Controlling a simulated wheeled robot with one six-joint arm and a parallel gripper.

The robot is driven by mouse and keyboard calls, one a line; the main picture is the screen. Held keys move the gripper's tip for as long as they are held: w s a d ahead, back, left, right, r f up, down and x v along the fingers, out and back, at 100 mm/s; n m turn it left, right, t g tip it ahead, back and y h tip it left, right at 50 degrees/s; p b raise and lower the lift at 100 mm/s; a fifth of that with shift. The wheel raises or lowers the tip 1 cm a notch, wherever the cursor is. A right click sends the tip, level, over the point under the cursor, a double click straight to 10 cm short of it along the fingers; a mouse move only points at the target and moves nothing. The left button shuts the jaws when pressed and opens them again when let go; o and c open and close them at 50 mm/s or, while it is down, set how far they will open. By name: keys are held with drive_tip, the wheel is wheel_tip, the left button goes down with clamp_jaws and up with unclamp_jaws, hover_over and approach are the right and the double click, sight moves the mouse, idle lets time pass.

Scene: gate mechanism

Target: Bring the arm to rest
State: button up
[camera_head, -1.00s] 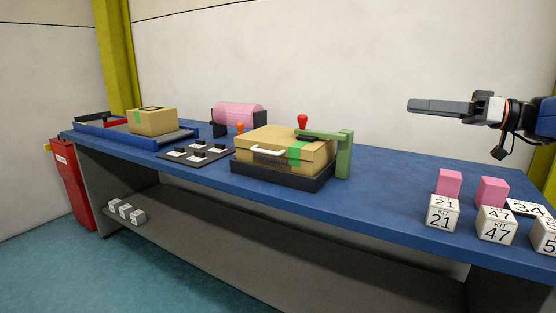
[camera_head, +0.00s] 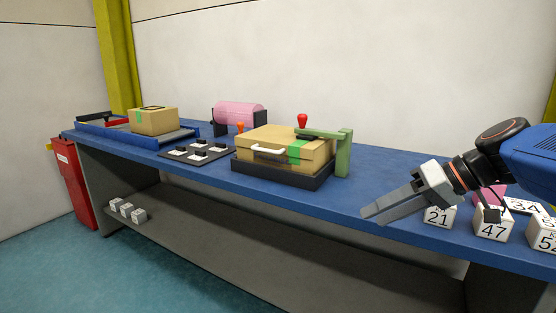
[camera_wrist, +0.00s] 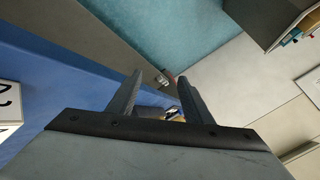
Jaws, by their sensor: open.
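My gripper (camera_head: 385,207) is at the right in the head view, low over the front edge of the blue bench, pointing left and slightly down. Its fingers also show in the wrist view (camera_wrist: 160,90), apart with nothing between them. It hides part of the white block marked 21 (camera_head: 438,217) and the pink blocks behind. My blue arm reaches in from the right edge.
On the blue bench (camera_head: 215,184), a tan case (camera_head: 284,148) sits in a black base beside a green bracket (camera_head: 343,155). White numbered blocks (camera_head: 493,224) stand close below my wrist. A cardboard box (camera_head: 153,121) is at the far left. Space above the bench is clear.

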drive_tip(key=s+d+f+m+h, duration=0.1)
drive_tip(key=s+d+f+h, duration=0.2)
drive_tip(key=s+f, duration=0.3)
drive_tip(key=s+d+f+m+h, duration=0.2)
drive_tip(key=s+d+f+h, duration=0.2)
drive_tip(key=s+f, duration=0.3)
wheel_tip(320, 180, down, 4)
drive_tip(key=shift+s+f+m+t+h, duration=0.1)
drive_tip(key=shift+s+m+t+h, duration=0.15)
drive_tip(key=shift+h, duration=0.65)
